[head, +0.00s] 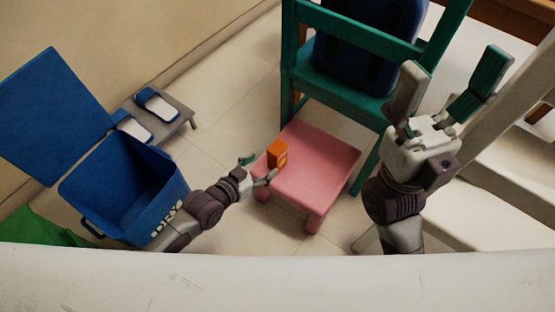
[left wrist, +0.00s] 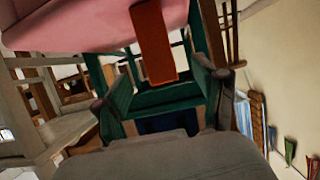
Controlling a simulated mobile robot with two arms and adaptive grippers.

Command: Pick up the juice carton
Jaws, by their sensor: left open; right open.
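The juice carton (head: 277,154) is a small orange box standing upright on the pink stool (head: 318,168), near its left edge. My left gripper (head: 260,167) is open and empty just left of the carton, with one finger close to its lower side. I cannot tell whether that finger touches it. In the left wrist view the carton (left wrist: 153,42) shows red-orange at the top, ahead of and between the spread fingers (left wrist: 165,88), with the pink stool (left wrist: 90,25) at the top of the picture. My right gripper (head: 452,82) is open and empty at the right, away from the carton.
A green chair (head: 345,35) holding a blue bag (head: 368,50) stands behind the stool. A green cloth (head: 40,230) lies beside the bin. Floor is clear between bench and stool.

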